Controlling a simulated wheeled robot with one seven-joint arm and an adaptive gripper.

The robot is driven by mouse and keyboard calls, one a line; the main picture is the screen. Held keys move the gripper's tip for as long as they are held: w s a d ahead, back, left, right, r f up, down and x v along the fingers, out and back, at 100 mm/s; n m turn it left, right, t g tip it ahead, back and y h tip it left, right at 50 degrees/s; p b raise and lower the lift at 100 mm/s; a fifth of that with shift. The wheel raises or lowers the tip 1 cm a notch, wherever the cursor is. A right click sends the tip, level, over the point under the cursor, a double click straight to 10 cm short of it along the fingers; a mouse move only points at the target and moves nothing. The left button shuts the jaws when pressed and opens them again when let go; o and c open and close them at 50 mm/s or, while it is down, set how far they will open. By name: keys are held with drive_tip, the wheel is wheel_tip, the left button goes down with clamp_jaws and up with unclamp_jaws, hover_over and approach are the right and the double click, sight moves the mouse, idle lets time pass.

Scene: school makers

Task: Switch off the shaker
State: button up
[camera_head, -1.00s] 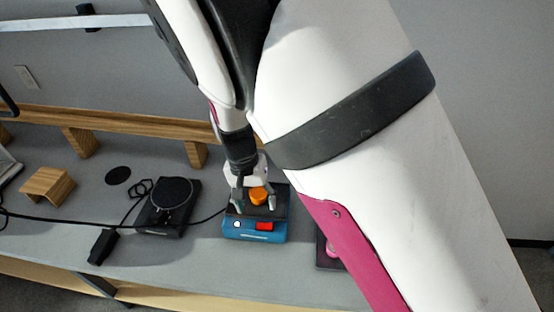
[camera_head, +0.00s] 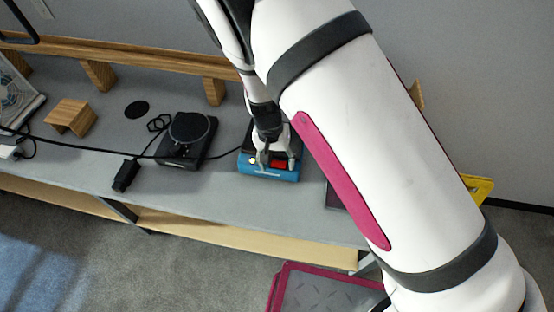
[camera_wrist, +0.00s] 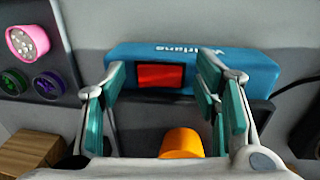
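The shaker (camera_head: 268,175) is a small blue box with a dark top on the grey bench. Its front also shows in the wrist view (camera_wrist: 225,64). Its red rocker switch (camera_wrist: 161,76) lies between my fingers in the wrist view. The switch is partly visible in the head view (camera_head: 279,164). The shaker's orange cup (camera_wrist: 182,144) shows at the bottom of the wrist view, nearer my palm. My gripper (camera_head: 272,158) is over the shaker, pointing down. In the wrist view, its fingers (camera_wrist: 161,70) are apart with nothing between them. Contact with the shaker cannot be told.
A black round-plated device (camera_head: 188,128) stands left of the shaker, with cables and a black adapter (camera_head: 126,175). A dark panel with a pink cup (camera_wrist: 28,43) and round knobs lies beside the shaker. A wooden shelf rail (camera_head: 150,60) runs along the back.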

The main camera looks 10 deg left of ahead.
sight(278, 166)
drive_tip(key=c, duration=1)
drive_tip(key=shift+d+y, duration=0.2)
drive_tip(key=shift+y, duration=0.4)
drive_tip(key=o, duration=1.2)
drive_tip(key=shift+c, duration=0.2)
drive_tip(key=shift+r, duration=0.1)
wheel_tip(278, 166, up, 12)
